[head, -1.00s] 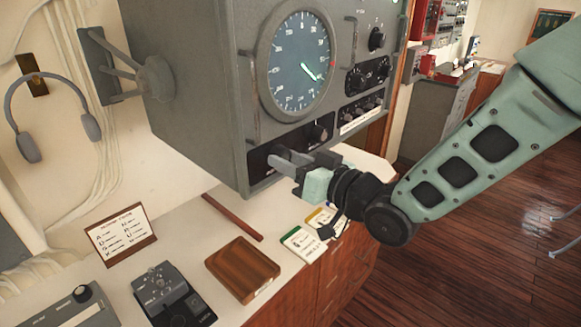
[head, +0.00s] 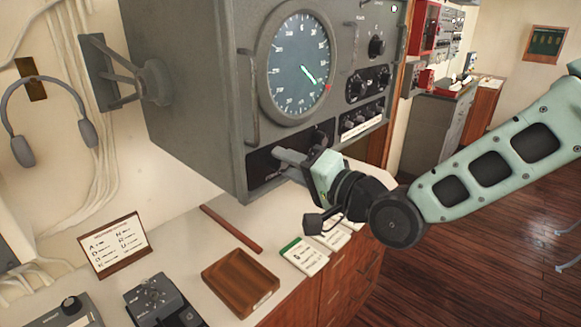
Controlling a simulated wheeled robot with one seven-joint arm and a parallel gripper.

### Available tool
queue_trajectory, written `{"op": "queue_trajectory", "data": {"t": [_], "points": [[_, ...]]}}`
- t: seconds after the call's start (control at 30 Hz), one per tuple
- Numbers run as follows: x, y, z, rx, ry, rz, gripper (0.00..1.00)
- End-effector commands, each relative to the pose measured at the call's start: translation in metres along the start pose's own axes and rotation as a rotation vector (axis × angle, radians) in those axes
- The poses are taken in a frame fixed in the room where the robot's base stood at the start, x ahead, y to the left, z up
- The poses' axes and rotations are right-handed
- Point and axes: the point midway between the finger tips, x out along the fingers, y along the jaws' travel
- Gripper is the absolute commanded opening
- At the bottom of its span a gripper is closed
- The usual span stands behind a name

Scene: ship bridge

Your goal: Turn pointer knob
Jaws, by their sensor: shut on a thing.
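The grey instrument cabinet (head: 190,95) carries a round dial (head: 290,75) with a green needle and a red mark at its lower right rim. My gripper (head: 284,156) is at the black lower panel (head: 262,170) below the dial. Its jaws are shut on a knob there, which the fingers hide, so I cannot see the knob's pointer. The gripper is rolled, with its pale green body tilted at the panel. Another dark knob (head: 319,137) is just right of the fingers, partly covered by the gripper.
More knobs (head: 376,47) sit on the cabinet's right side. A vertical handle (head: 248,100) stands out left of the dial. Below are a counter with a wooden tray (head: 240,283), cards (head: 303,256) and a dark device (head: 160,300). Open floor (head: 480,215) lies at the right.

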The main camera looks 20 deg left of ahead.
Motion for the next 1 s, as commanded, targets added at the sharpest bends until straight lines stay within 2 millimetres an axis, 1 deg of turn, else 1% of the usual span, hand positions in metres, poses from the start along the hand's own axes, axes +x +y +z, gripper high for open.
{"op": "queue_trajectory", "data": {"t": [0.2, 0.4, 0.63, 1.0], "points": [[-0.0001, 0.0003, -0.0015, 0.137, 0.003, 0.0, 0.14], [-0.0001, 0.0004, -0.0016, 0.212, 0.004, 0.0, 0.14], [0.0, 0.0002, -0.0014, 0.244, 0.004, 0.0, 0.14], [0.0, 0.0002, -0.0014, 0.246, 0.003, 0.0, 0.14]]}}
